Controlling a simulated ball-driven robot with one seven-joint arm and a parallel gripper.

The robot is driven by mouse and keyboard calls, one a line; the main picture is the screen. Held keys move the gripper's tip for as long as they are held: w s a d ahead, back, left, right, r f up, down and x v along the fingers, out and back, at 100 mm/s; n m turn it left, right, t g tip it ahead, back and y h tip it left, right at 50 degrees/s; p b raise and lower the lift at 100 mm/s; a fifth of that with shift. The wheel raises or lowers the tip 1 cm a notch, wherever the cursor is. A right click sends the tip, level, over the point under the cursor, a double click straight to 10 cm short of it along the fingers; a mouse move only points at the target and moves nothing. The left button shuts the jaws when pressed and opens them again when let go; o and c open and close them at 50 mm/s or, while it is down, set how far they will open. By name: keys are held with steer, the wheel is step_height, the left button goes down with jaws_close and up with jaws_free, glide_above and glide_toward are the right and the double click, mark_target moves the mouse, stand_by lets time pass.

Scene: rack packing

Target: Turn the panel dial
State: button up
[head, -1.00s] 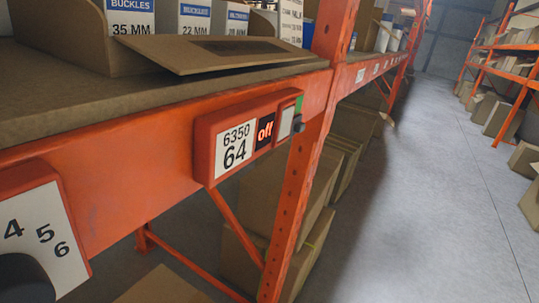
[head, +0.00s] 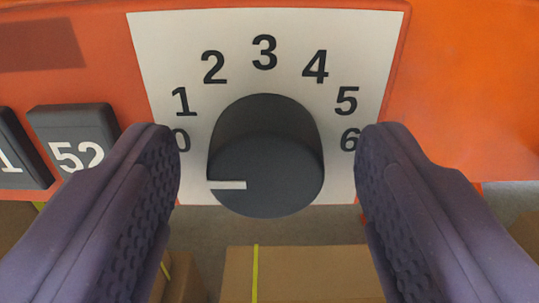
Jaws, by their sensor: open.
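The panel dial (head: 266,165) is a dark round knob on a white scale plate (head: 180,50) numbered 0 to 6. Its pale pointer line (head: 227,185) points left, toward the 0 side. My gripper (head: 268,165) is open, with one purple finger on each side of the dial. Visible gaps separate both fingers from the dial in the picture. The fingers partly cover the 0 and sit close to the 6.
The plate is set on an orange rack beam (head: 460,80). Dark number tiles, one reading 52 (head: 75,140), are to the left. Cardboard boxes (head: 300,272) stand below the beam.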

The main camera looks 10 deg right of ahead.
steer(key=c, duration=1)
steer(key=shift+m, duration=0.3)
steer(key=m, duration=0.5)
steer(key=shift+d+m, duration=0.1)
steer(key=shift+m, duration=0.2)
steer(key=m, duration=0.5)
steer(key=shift+f, duration=0.1)
steer(key=shift+m, duration=0.4)
steer(key=o, duration=1)
